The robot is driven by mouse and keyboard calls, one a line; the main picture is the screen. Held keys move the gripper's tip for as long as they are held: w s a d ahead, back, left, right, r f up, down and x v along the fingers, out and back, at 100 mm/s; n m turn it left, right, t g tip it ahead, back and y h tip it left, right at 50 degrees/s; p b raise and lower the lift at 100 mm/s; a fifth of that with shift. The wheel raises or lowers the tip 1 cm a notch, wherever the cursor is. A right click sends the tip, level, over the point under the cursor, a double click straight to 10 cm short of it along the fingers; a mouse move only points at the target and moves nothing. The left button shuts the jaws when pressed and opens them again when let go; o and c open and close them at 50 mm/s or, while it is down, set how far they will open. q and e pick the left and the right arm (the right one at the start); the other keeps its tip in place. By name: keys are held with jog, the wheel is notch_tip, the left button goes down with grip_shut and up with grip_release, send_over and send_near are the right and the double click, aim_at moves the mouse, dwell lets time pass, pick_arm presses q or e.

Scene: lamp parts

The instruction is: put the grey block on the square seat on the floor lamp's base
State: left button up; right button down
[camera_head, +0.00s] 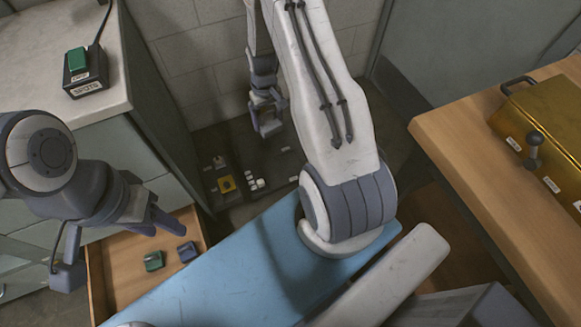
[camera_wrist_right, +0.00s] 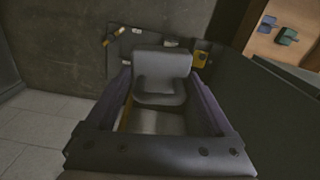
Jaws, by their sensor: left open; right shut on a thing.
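My right gripper (camera_head: 268,128) reaches down over the dark lamp base (camera_head: 283,167) on the floor by the wall. In the right wrist view it is shut on the grey block (camera_wrist_right: 161,65), which sits between the two fingers. The block hides part of the base, and I cannot make out the square seat. My left gripper (camera_head: 160,222) is open and empty above the drawer.
A switch box (camera_head: 84,78) stands on the left counter (camera_head: 40,45). A gold box (camera_head: 550,110) stands on the right wooden table (camera_head: 450,130). The wall is close behind my right gripper.

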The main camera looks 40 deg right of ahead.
jog(key=d+f+b, duration=0.5)
jog(key=f+b, duration=0.6)
jog(key=f, duration=0.3)
jog(key=d+f+m+b, duration=0.1)
jog(key=d+f+b, duration=0.5)
jog(key=f+b, duration=0.6)
jog(key=d+f+b, duration=0.5)
jog(key=f+b, duration=0.6)
jog(key=f, duration=0.4)
jog(key=w+f+b, duration=0.2)
jog(key=w, duration=0.1)
jog(key=w+f+b, duration=0.2)
jog(key=w+b, duration=0.1)
jog(key=w+d+f+b, duration=0.1)
jog(key=w+f+b, duration=0.1)
jog(key=w+b, duration=0.1)
jog(key=shift+w+d+f, duration=0.1)
jog(key=shift+w+f, duration=0.2)
jog(key=shift+w, duration=0.25)
jog(key=shift+w+f+b, duration=0.1)
jog(key=shift+w+b, duration=0.45)
jog(key=shift+b, duration=0.05)
notch_tip(320, 180, down, 4)
jog(key=b, duration=0.3)
jog(key=shift+b, duration=0.3)
